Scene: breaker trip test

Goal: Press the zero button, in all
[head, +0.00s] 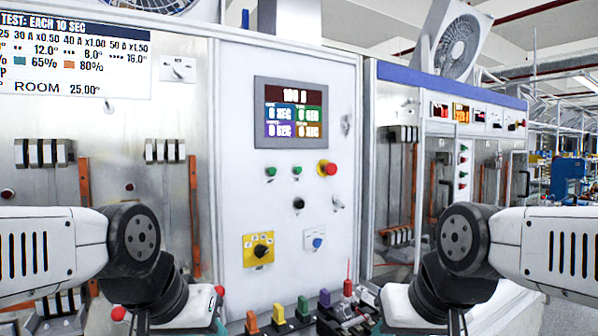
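A white control panel (235,210) stands ahead with a display (291,113) showing several coloured readouts of zero seconds. Below the display are a left green button (271,171), a right green button (297,170), a red mushroom button (328,168) on a yellow collar, a black button or knob (298,203), a yellow plate with a black rotary knob (260,250) and a blue knob or button (317,242). I cannot read which is the zero button. My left gripper (142,322) and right gripper (457,322) are low, apart from the panel, their fingertips cut off by the frame.
Coloured blocks, including a green one (303,306), and a red-tipped probe (347,287) stand at the bottom centre. Metal bays with copper bars (194,215) flank the panel on the left. A second cabinet (470,110) stands right. The space before the panel's middle is clear.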

